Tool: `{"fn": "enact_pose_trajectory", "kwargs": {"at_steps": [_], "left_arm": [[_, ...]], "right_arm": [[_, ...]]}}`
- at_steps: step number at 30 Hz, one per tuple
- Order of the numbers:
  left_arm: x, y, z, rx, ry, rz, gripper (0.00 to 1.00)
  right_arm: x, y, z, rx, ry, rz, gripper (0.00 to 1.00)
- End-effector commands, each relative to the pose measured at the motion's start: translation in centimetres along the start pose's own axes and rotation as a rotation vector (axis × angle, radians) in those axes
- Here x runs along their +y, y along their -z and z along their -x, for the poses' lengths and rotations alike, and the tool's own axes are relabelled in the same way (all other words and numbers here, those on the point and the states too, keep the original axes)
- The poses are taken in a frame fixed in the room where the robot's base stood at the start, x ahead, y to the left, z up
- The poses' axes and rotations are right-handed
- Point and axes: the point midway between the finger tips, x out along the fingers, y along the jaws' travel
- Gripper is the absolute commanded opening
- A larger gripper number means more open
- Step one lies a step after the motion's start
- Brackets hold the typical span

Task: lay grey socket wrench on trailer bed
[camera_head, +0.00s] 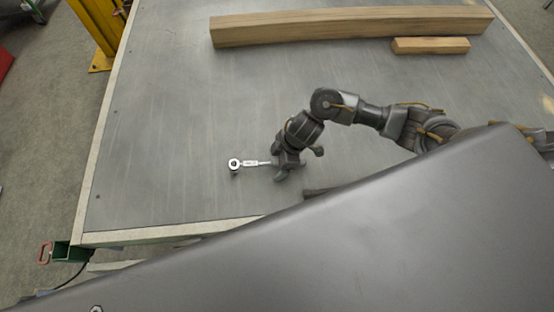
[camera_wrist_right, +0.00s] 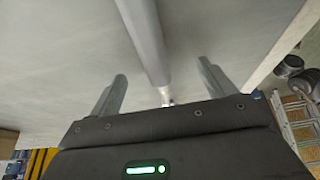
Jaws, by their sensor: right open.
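The grey socket wrench (camera_head: 249,163) is on or just above the trailer bed (camera_head: 170,120) in the head view. Its round ratchet head points left and its other end is hidden at my right gripper (camera_head: 284,168). In the right wrist view my right gripper (camera_wrist_right: 162,84) is open. A grey handle (camera_wrist_right: 143,35) with a shiny narrow part runs between its two fingers, with gaps on both sides. I cannot tell whether the wrench lies fully flat. My left gripper is not in view.
A long wooden beam (camera_head: 350,24) and a short wooden block (camera_head: 431,46) lie at the back of the bed. A dark bar (camera_head: 318,192) shows near the right gripper, partly hidden. A yellow post (camera_head: 100,30) stands beyond the left edge. The bed's left part is clear.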

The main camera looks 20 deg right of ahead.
Motion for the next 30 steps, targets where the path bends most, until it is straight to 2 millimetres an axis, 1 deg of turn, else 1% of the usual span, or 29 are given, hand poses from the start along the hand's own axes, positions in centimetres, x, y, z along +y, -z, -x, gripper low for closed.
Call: {"fn": "enact_pose_trajectory", "kwargs": {"at_steps": [1, 3, 4, 10, 13, 17, 24, 27, 30], "left_arm": [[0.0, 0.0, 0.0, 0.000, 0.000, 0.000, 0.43], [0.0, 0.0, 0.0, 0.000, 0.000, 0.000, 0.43], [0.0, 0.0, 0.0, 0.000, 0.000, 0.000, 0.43], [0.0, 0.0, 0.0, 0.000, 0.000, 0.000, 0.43], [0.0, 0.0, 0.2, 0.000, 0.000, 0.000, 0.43], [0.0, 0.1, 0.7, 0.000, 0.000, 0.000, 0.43], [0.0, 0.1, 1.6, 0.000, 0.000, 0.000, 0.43], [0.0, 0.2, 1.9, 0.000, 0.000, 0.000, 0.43], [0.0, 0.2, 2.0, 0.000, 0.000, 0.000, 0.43]], "right_arm": [[0.0, 0.0, 0.0, 0.000, 0.000, 0.000, 0.88], [0.0, 0.0, 0.0, 0.000, 0.000, 0.000, 0.98], [0.0, 0.0, 0.0, 0.000, 0.000, 0.000, 1.00], [0.0, -0.1, 0.0, -0.002, 0.001, 0.000, 1.00], [0.0, 0.0, 0.6, -0.001, 0.000, 0.001, 1.00], [0.1, 0.1, 2.6, 0.000, -0.003, 0.004, 1.00], [0.1, 0.1, 7.4, 0.001, -0.003, 0.003, 1.00], [0.1, 0.0, 9.0, 0.000, -0.003, 0.003, 1.00], [0.0, 0.0, 10.1, 0.001, -0.001, 0.002, 1.00]]}}
